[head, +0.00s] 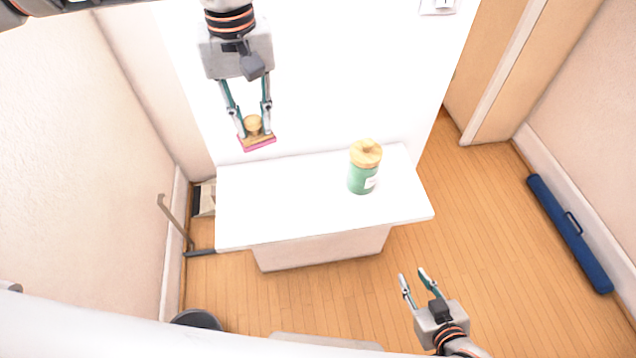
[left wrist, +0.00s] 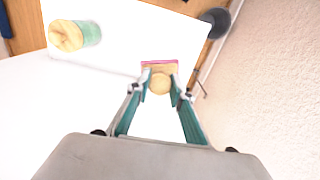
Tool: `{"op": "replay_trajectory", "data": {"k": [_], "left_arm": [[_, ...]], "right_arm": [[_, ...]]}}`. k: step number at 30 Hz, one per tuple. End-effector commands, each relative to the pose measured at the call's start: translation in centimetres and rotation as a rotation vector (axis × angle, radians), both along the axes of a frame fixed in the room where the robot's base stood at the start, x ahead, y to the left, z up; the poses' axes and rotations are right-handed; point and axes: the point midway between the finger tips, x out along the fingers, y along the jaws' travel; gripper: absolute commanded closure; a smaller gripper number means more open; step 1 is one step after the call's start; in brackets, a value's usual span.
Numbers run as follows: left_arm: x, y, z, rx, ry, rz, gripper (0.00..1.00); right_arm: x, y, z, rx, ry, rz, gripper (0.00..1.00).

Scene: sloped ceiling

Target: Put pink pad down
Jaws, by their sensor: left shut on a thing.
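The pink pad (head: 258,144) is a flat wooden block with a round wooden knob on top and a pink underside. My left gripper (head: 254,128) is shut on its knob, one finger on each side. It holds the pad in front of the white wall, seen just beyond the far left edge of the white tabletop (head: 290,215). In the left wrist view the pad (left wrist: 160,64) shows between the fingertips (left wrist: 161,80), its pink edge facing away. My right gripper (head: 415,277) is open and empty, low at the right, in front of the table.
A green jar (head: 361,180) with a wooden lid stands at the table's right back. The left and front of the tabletop are bare. A dustpan (head: 207,199) is left of the table, a dark round bin (head: 197,320) at front left, a blue tube case (head: 568,232) on the right floor.

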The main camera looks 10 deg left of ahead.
Motion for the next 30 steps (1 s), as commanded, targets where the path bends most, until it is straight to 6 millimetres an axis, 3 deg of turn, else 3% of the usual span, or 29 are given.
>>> {"op": "replay_trajectory", "data": {"k": [5,8,21,25,30], "left_arm": [[0.8,-2.0,0.3,-0.001,0.004,0.073,1.00],[0.7,-2.1,-1.4,-0.001,0.008,0.079,1.00],[0.7,-2.1,-11.9,-0.002,0.006,0.077,1.00],[0.7,-2.1,-14.1,-0.003,0.004,0.076,1.00],[0.9,-2.1,-15.4,-0.002,0.002,0.077,1.00]], "right_arm": [[-0.1,-0.1,0.1,-0.002,0.004,0.000,0.72],[-0.3,-0.1,-0.1,-0.003,0.009,0.000,0.72],[-0.4,-0.2,0.3,-0.006,0.012,0.001,0.72],[-0.3,-0.2,0.7,-0.005,0.006,0.001,0.72],[-0.1,-0.1,1.0,-0.004,0.001,0.001,0.72]]}}
